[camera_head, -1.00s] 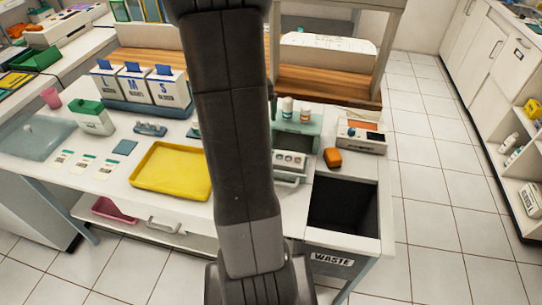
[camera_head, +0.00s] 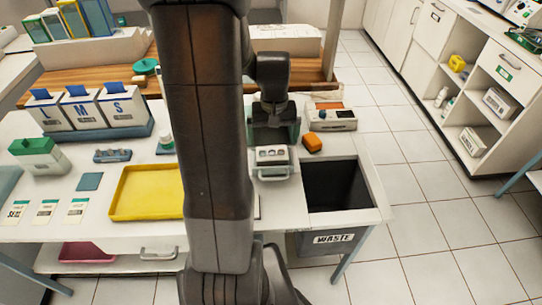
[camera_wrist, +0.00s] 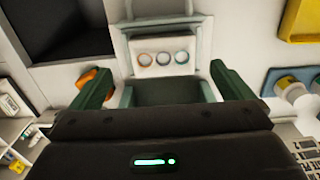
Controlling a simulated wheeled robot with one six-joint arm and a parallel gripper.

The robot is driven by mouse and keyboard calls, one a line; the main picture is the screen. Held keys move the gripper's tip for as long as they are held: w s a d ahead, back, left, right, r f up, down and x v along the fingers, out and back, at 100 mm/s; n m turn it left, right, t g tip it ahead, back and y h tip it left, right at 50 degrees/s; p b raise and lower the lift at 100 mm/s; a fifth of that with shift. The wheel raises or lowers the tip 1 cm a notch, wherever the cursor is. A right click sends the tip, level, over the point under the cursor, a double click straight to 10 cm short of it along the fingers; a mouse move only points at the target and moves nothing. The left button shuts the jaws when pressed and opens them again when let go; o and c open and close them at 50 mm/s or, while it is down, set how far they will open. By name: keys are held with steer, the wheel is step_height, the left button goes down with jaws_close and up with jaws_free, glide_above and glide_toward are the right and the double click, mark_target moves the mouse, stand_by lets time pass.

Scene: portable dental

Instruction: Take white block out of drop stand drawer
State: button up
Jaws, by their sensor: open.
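The white block (camera_head: 272,154), with several round openings in its face, sits in the open drawer (camera_head: 268,174) of the pale green drop stand (camera_head: 292,131). In the wrist view the block (camera_wrist: 150,70) shows three ringed openings, with the drawer front and handle (camera_wrist: 160,21) beyond it. My gripper (camera_head: 273,122) is over the stand, behind the block in the head view, and partly hides the stand. In the wrist view my gripper (camera_wrist: 158,70) is open and empty, its dark green fingers to either side of the block and apart from it.
The waste bin opening (camera_head: 335,185) is right of the drawer. An orange item (camera_head: 312,142) and a white device (camera_head: 332,117) stand close to the right of the stand. A yellow tray (camera_head: 147,191) lies left, partly behind my arm.

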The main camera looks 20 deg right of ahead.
mark_target(272, 152)
steer(key=shift+w+a+f, duration=0.1)
steer(key=shift+f, duration=1.8)
steer(key=shift+w+f, duration=0.1)
steer(key=shift+f, duration=1.75)
steer(key=shift+c, duration=0.4)
steer(key=c, duration=0.8)
